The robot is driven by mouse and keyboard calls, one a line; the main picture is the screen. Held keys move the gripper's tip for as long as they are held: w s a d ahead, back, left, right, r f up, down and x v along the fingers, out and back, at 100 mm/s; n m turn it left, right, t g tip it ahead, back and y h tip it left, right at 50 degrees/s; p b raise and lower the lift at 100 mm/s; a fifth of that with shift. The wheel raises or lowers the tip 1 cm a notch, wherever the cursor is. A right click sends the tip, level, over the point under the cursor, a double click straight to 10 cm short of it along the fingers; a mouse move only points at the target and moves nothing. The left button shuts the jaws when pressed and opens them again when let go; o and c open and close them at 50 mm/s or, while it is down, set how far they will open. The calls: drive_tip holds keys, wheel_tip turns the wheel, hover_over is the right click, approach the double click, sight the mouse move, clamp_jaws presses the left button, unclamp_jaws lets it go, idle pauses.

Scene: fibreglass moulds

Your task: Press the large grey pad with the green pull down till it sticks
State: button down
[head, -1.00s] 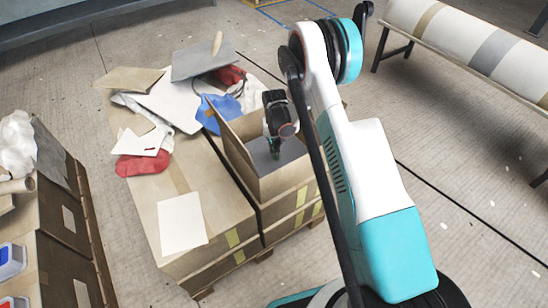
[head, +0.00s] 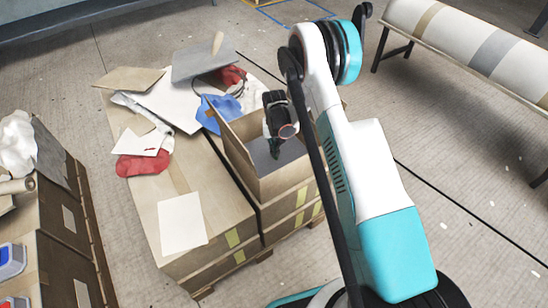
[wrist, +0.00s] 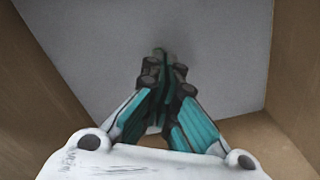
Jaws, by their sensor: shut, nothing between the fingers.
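The large grey pad (head: 291,152) lies flat inside an open cardboard box (head: 238,146) in the head view. It fills most of the wrist view (wrist: 225,60), between the brown box walls. My gripper (head: 276,154) points down into the box over the pad. In the wrist view its teal and black fingers (wrist: 162,62) are together and empty, with the tips at or close to the pad's surface. A small dark green patch shows at the fingertips, perhaps the green pull, mostly hidden. I cannot tell whether the tips touch the pad.
The box walls stand close around my gripper. A pile of boards, red and blue cloths (head: 222,108) and paper lies on the cartons to the left. A white sheet (head: 182,222) lies on the near carton. A roll on a stand (head: 480,45) is at the upper right.

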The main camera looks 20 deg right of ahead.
drive_tip(key=shift+r+p, duration=1.2)
drive_tip(key=shift+r, duration=2.1)
drive_tip(key=s+r+t, duration=0.1)
drive_tip(key=s+r, duration=0.2)
drive_tip(key=r, duration=0.7)
drive_tip(key=s+r+n+t, duration=0.1)
drive_tip(key=s+r, duration=0.3)
drive_tip(key=r, duration=0.6)
drive_tip(key=s+r+t, duration=0.1)
drive_tip(key=s+r, duration=0.2)
drive_tip(key=r, duration=0.7)
drive_tip(key=s+r+t, duration=0.2)
drive_tip(key=s+r, duration=0.1)
drive_tip(key=s, duration=0.9)
drive_tip(key=s+r+n+t, duration=0.1)
drive_tip(key=s+r, duration=0.3)
drive_tip(key=s, duration=0.7)
drive_tip(key=shift+s+r+t, duration=0.25)
drive_tip(key=shift+s+t, duration=0.15)
drive_tip(key=shift+t, duration=0.2)
